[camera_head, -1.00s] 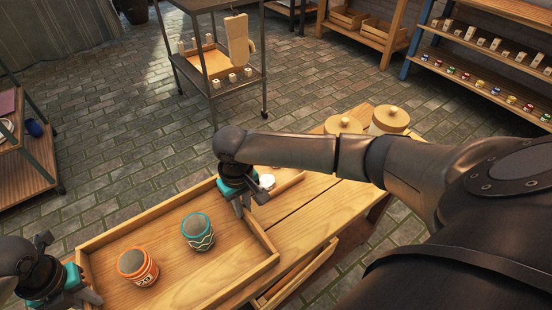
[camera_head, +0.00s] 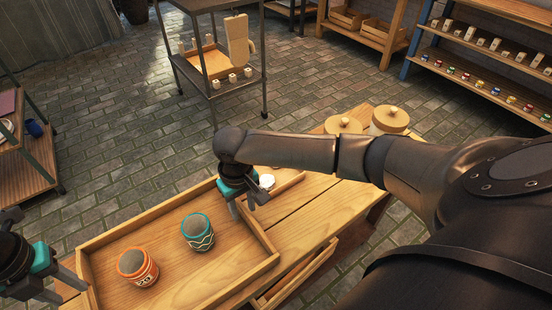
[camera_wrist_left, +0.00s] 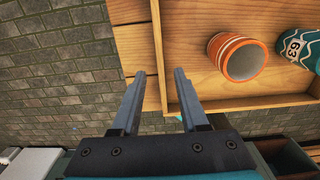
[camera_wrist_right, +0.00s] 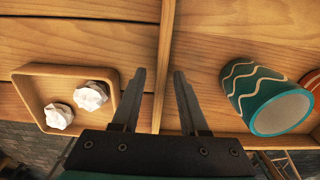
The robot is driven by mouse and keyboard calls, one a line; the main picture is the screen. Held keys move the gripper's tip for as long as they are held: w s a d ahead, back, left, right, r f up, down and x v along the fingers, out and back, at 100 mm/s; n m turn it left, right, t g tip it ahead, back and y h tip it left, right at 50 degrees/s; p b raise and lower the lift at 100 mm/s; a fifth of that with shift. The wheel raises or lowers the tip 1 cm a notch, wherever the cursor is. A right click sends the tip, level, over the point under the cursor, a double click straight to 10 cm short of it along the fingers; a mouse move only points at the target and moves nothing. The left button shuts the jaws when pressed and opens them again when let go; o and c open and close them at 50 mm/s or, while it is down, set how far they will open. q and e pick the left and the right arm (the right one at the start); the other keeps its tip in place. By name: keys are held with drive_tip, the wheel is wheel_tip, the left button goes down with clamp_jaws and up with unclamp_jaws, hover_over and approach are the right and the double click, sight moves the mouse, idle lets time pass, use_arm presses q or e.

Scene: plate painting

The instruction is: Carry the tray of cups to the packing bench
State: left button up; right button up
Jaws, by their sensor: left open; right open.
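The wooden tray (camera_head: 150,222) lies on a wooden table. An orange striped cup (camera_head: 137,268) and a teal cup with wavy lines (camera_head: 198,233) stand apart inside it. My left gripper (camera_head: 66,288) is open and empty at the tray's left end; in the left wrist view, the tray's end wall (camera_wrist_left: 157,40) shows between its fingertips (camera_wrist_left: 160,74). My right gripper (camera_head: 243,205) is open and empty at the right end; the right wrist view shows that end wall (camera_wrist_right: 166,50) between its fingertips (camera_wrist_right: 160,75). I cannot tell whether the fingers touch the walls.
A small tray (camera_wrist_right: 38,72) with white lumps sits beyond the tray's right end. Lidded containers (camera_head: 343,125) stand at the table's far end. A metal cart (camera_head: 190,68) stands at the back, shelves (camera_head: 490,62) at the right. Brick floor (camera_head: 130,130) between is clear. Which is the packing bench is unclear.

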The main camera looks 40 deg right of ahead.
drive_tip(key=shift+r, duration=0.1)
use_arm(q)
wheel_tip(320, 180, up, 4)
use_arm(e)
wheel_tip(320, 180, up, 12)
idle(0.4)
idle(0.5)
